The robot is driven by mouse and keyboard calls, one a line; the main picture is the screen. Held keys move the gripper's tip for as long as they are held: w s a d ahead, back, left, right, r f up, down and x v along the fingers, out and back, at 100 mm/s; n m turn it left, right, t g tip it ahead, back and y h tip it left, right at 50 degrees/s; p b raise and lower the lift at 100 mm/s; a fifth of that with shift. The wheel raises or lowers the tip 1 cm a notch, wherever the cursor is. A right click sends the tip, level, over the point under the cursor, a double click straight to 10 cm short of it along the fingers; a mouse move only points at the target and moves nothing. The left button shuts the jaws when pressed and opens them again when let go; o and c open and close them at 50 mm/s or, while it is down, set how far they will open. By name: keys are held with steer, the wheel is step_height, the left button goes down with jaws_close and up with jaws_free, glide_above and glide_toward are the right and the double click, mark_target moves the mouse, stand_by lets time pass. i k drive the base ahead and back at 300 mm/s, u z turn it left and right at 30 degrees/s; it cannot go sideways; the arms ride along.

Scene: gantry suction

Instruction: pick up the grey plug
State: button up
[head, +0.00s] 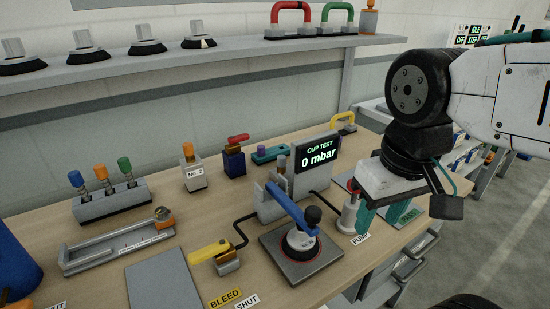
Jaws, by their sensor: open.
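I cannot pick out a grey plug with certainty.
The cup test display (318,155) reads 0 mbar. A yellow bleed lever (209,251), a small red and white pump (350,214) and a rack of coloured fittings (109,202) stand on the wooden bench (190,225). A shelf (190,65) runs above. Bare wood lies left of centre.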

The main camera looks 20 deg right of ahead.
mark_target(281, 159)
steer(key=z, duration=0.95)
steer(key=k, duration=1.25)
steer(key=z, duration=0.85)
steer(key=i, duration=1.45)
steer(key=u, duration=1.5)
steer(key=i, duration=0.65)
steer(key=u, duration=0.75)
